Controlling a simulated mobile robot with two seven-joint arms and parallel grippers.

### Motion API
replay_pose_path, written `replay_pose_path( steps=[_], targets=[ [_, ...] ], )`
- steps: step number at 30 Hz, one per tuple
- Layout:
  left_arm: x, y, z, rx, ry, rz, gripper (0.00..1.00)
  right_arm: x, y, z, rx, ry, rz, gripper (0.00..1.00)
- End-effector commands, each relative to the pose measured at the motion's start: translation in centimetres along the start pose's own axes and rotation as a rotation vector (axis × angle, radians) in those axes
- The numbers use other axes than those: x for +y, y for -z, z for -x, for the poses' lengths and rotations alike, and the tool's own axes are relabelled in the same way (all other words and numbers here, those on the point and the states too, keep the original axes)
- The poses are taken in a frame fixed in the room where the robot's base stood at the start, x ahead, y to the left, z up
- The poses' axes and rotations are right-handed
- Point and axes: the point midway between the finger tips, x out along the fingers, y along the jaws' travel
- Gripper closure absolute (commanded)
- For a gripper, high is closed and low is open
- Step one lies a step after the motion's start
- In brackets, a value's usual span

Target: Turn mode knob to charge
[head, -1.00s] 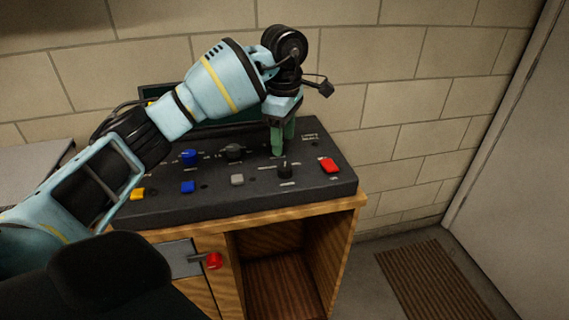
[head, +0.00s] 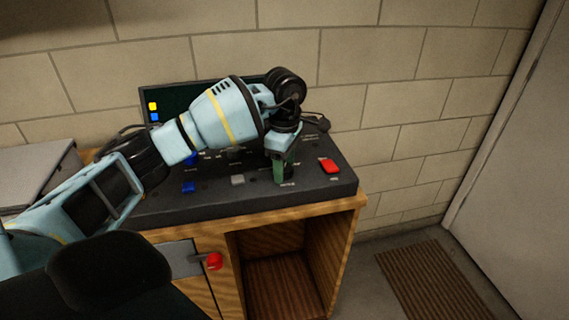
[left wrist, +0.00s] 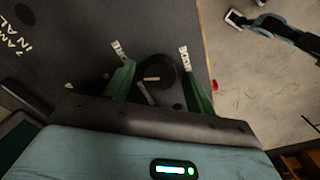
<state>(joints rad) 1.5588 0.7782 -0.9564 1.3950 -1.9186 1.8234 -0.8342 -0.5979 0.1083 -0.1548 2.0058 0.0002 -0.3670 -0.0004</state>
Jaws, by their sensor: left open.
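A dark round knob (left wrist: 158,73) with a pale pointer line stands on the black control panel (head: 225,208). My left gripper (head: 286,172) is over the front right part of the panel, pointing down. In the left wrist view its two green fingers (left wrist: 158,83) are open, one on each side of the knob. I cannot tell whether they touch it. In the head view the fingers mostly hide this knob. White labels stand around it, too blurred to read surely. My right gripper is not in view.
A red switch (head: 329,166) is just right of the gripper. A grey button (head: 238,180) and a blue button (head: 189,187) are to the left. A dark screen (head: 170,104) stands behind. A red-ended handle (head: 213,261) sticks out of the cabinet below.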

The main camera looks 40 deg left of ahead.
Motion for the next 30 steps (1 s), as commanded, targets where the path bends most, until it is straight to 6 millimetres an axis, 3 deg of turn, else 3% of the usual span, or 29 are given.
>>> replay_pose_path(
  steps=[2, 12, 22, 30],
  targets=[
    [0.0, 0.0, 0.0, 0.0, 0.0, 0.0, 0.47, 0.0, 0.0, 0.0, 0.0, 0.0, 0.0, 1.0],
    [0.0, 0.0, 0.0, 0.0, 0.0, -0.001, 0.9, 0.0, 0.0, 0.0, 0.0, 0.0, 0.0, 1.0],
    [0.0, 0.0, 0.2, -0.001, -0.001, 0.06, 0.89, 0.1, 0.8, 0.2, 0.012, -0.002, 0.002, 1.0],
    [0.0, 0.0, 0.5, -0.001, -0.002, 0.243, 0.89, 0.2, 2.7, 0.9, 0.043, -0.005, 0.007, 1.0]
  ],
)
